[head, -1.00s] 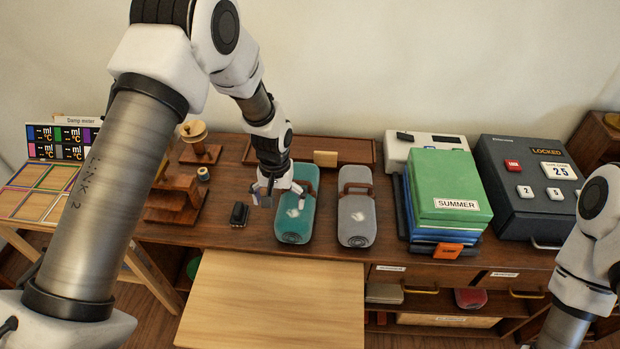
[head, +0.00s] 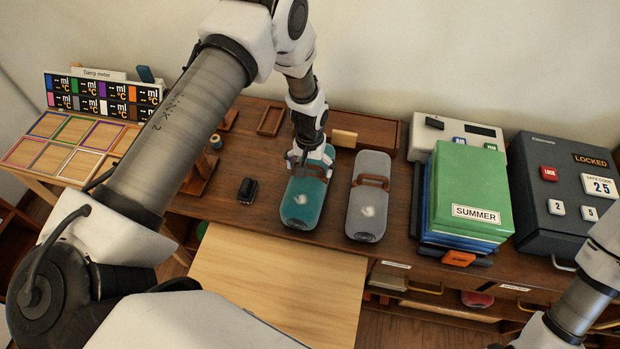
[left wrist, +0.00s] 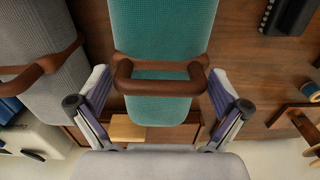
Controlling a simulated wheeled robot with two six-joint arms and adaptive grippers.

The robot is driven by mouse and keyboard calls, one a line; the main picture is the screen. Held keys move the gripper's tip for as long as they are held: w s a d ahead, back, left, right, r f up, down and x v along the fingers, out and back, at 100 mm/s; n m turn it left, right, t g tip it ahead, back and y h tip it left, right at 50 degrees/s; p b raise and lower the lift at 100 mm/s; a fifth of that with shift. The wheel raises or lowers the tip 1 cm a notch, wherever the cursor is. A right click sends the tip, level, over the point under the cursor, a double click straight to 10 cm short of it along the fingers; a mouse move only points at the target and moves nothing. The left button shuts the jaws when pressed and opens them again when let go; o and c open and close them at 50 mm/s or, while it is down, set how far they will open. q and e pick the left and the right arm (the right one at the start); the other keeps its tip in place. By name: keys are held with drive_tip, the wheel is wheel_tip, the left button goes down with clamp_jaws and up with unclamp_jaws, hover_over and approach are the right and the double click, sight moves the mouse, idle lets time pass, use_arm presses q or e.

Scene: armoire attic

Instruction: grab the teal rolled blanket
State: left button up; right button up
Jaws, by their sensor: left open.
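The teal rolled blanket (head: 305,198) lies on the dark wooden cabinet top, left of a similar grey rolled blanket (head: 369,200). My left gripper (head: 308,160) is open over the far part of the teal blanket. In the left wrist view the teal blanket (left wrist: 163,40) has a brown handle (left wrist: 160,78) across it. The open fingers of the left gripper (left wrist: 158,104) stand on either side of the blanket, near the handle's ends. I cannot tell whether they touch it. The fingers of my right gripper are out of view.
A small black object (head: 247,190) lies left of the teal blanket. A pale wooden board (head: 275,285) is in front. A wooden tray (head: 372,130) stands behind.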

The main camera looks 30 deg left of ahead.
use_arm(q)
drive_tip(key=shift+s+r, duration=0.15)
drive_tip(key=shift+c, duration=1.3)
drive_tip(key=shift+s+r, duration=0.1)
drive_tip(key=shift+s, duration=0.05)
drive_tip(key=c, duration=1.2)
drive_tip(key=shift+c, duration=0.6)
drive_tip(key=shift+r, duration=0.1)
